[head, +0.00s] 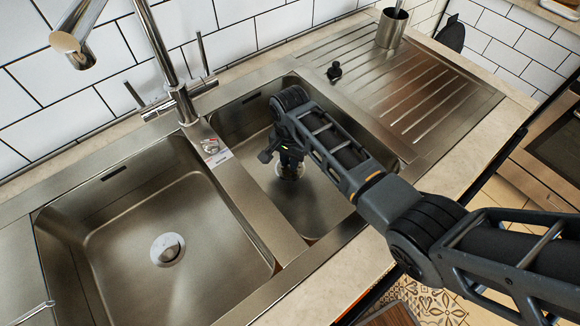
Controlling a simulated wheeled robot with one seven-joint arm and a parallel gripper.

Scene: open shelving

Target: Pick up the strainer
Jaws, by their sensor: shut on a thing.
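My gripper (287,160) points down into the right basin of the sink and is shut. A round, pale metal strainer (291,174) shows just below its fingers, low in the right basin. My gripper and wrist cover much of the strainer, so its full shape and the exact grip are hidden. I cannot tell whether the strainer is touching the basin floor or is raised from it.
The left basin (110,225) is empty except for a round drain fitting (167,250). A tall chrome faucet (160,60) stands behind the sinks. The ribbed drainboard (425,100) holds a small black object (334,71) and a metal cup (391,27). Basin walls surround my gripper.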

